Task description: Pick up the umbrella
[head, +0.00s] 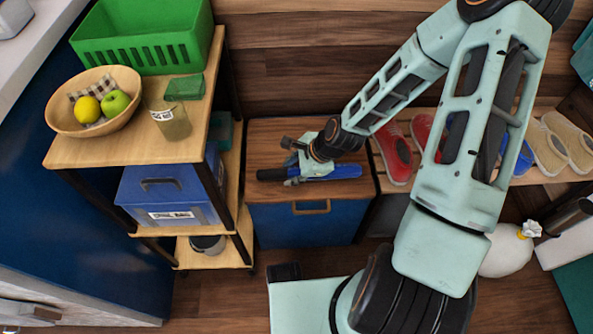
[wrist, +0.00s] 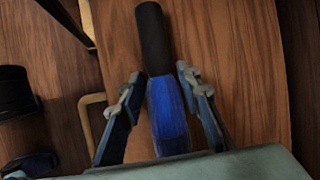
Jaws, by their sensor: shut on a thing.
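The umbrella (head: 345,172) is folded, with a blue canopy and a black handle. It lies crosswise, level, over the wooden top of a low blue cabinet (head: 290,228). I cannot tell whether it touches the top. My gripper (head: 299,168) is shut on the umbrella near where the blue meets the black handle. In the wrist view, the umbrella (wrist: 165,115) lies between the two fingers of my gripper (wrist: 160,80), with the black handle reaching past the fingertips. The lower end of the blue canopy is hidden by my gripper's body in that view.
A wooden shelf cart at left holds a bowl (head: 57,117) of fruit, a green basket (head: 133,58), a glass (head: 172,122) and a blue box (head: 150,185). Red shoes (head: 396,155) and tan shoes (head: 548,150) sit on a rack at right.

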